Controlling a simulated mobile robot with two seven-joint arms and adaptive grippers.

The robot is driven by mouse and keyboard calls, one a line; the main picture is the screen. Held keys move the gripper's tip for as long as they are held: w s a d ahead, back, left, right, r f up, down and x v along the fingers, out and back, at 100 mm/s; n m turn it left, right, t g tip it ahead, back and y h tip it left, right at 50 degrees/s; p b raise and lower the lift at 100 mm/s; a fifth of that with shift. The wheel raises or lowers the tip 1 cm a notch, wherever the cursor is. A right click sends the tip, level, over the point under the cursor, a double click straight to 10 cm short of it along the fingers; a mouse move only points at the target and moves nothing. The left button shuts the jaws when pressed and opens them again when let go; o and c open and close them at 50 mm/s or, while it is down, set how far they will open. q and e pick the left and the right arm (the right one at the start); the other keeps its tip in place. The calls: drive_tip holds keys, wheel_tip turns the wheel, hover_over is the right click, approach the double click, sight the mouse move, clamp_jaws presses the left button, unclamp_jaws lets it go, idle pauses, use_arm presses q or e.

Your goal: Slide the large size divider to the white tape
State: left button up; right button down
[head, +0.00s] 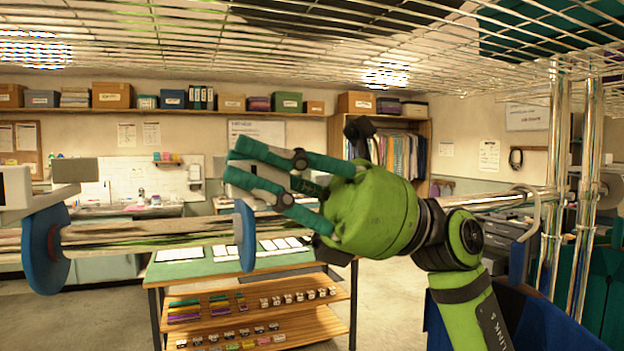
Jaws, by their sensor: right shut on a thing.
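A blue round divider (244,236) sits on the shiny metal rail (150,232), seen nearly edge-on. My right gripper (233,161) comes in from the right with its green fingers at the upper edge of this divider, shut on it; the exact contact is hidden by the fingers. A second blue divider (45,250) hangs on the rail at the far left. I cannot read a size label on either one. I cannot make out the white tape in this view. My left gripper is not in view.
A wire shelf (300,50) spans overhead, and chrome posts (551,190) stand at the right by the rail. A green-topped table (190,270) with small goods stands behind and below. The rail between the two dividers looks clear.

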drive_tip(key=shift+s+a+f, duration=0.1)
drive_tip(key=shift+s+a, duration=0.05)
drive_tip(key=shift+a, duration=0.2)
drive_tip(key=c, duration=1.2)
unclamp_jaws()
drive_tip(key=shift+c, duration=0.2)
drive_tip(key=shift+d, duration=0.1)
drive_tip(key=v, duration=1.2)
